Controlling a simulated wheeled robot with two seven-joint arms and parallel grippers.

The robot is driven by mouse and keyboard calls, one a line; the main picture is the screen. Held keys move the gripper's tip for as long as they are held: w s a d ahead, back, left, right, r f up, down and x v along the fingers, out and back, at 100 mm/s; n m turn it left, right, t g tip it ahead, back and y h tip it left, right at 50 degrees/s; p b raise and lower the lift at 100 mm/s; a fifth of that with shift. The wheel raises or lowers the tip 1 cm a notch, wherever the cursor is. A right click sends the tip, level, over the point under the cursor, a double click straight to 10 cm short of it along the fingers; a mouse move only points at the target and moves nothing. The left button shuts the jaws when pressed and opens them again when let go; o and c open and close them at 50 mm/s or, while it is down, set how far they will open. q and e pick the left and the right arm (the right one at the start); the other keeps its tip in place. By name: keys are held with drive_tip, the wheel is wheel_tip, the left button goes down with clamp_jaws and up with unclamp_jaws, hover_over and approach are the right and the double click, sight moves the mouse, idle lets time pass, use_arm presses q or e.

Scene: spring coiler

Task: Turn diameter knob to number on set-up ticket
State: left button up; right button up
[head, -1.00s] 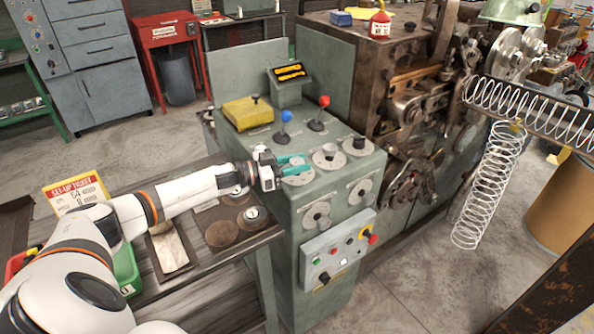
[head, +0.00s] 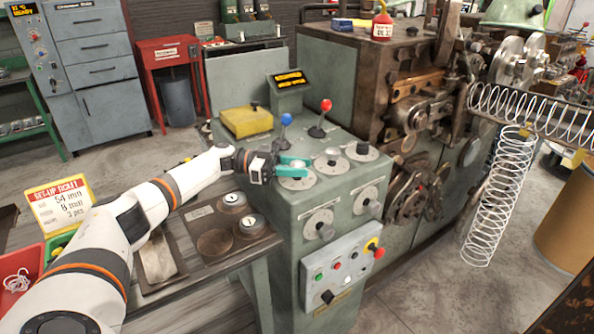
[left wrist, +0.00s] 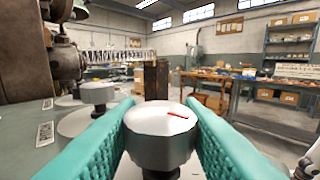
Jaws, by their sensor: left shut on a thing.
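The set-up ticket (head: 60,205) stands at the left in the head view, with a red header and lines that seem to read 54 mm, 8 mm and 3 pcs. My left gripper (head: 292,168) is at the leftmost of three round dials on top of the green console. Its teal fingers are shut on a grey knob (left wrist: 160,130), one finger on each side, in the left wrist view. The knob's top has a red pointer mark. The fingers hide the knob in the head view; part of its dial plate (head: 297,183) shows. My right gripper is out of view.
Two more top dials (head: 332,158) sit to the right. Blue (head: 286,119) and red (head: 326,105) levers and a small display (head: 290,79) stand behind. Front knobs (head: 325,230) and a button box (head: 340,270) are below. A coiled spring (head: 497,200) hangs at the right.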

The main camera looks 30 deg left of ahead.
use_arm(q)
drive_tip(key=o, duration=1)
drive_tip(key=shift+d, duration=0.1)
drive_tip(key=shift+s+a, duration=0.15)
drive_tip(key=shift+a, duration=0.35)
drive_tip(key=b+v, duration=0.3)
drive_tip(key=v, duration=0.8)
drive_tip(key=shift+c, duration=0.2)
